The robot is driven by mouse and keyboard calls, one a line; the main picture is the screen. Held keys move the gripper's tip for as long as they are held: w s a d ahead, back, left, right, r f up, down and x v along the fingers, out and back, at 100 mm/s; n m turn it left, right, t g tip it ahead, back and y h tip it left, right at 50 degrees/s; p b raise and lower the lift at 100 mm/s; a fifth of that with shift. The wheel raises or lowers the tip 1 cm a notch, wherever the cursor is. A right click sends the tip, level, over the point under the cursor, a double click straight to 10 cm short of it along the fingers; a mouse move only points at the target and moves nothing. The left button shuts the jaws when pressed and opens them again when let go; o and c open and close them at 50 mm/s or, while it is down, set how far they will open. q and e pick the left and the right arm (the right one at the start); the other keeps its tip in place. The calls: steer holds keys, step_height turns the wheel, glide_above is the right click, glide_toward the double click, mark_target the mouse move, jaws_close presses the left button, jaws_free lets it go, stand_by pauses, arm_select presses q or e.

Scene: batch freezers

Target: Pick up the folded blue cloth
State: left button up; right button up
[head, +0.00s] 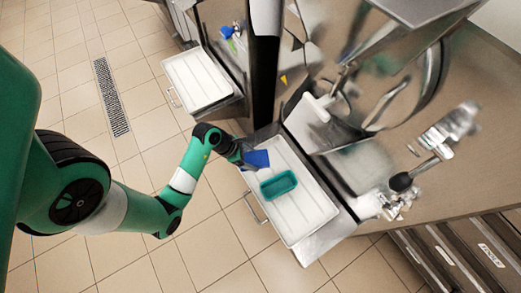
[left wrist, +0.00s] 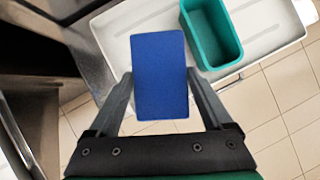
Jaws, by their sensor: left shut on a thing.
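The folded blue cloth (head: 259,158) is a flat blue rectangle at the tip of my left gripper (head: 243,157). In the left wrist view the cloth (left wrist: 160,95) lies between the two grey fingers of my left gripper (left wrist: 159,82), which are shut on it. The cloth shows over the near left edge of the white tray (head: 312,212); its exact height above the tray cannot be told. My right gripper is not in view.
A teal open bin (head: 278,185) sits in the white tray, close to the right of the cloth. Another white tray (head: 196,78) is further back. A dark post (head: 264,75) stands behind my gripper. A metal machine (head: 360,100) is to the right. Tiled floor is free on the left.

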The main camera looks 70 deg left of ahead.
arm_select(q)
steer(key=s+d+r+p, duration=0.3)
steer(key=s+d+r, duration=0.1)
steer(key=s, duration=0.5)
step_height(320, 180, up, 40)
steer(key=p, duration=4)
steer(key=shift+w+a+r, duration=0.15)
steer(key=shift+w+a, duration=0.1)
steer(key=shift+w, duration=0.05)
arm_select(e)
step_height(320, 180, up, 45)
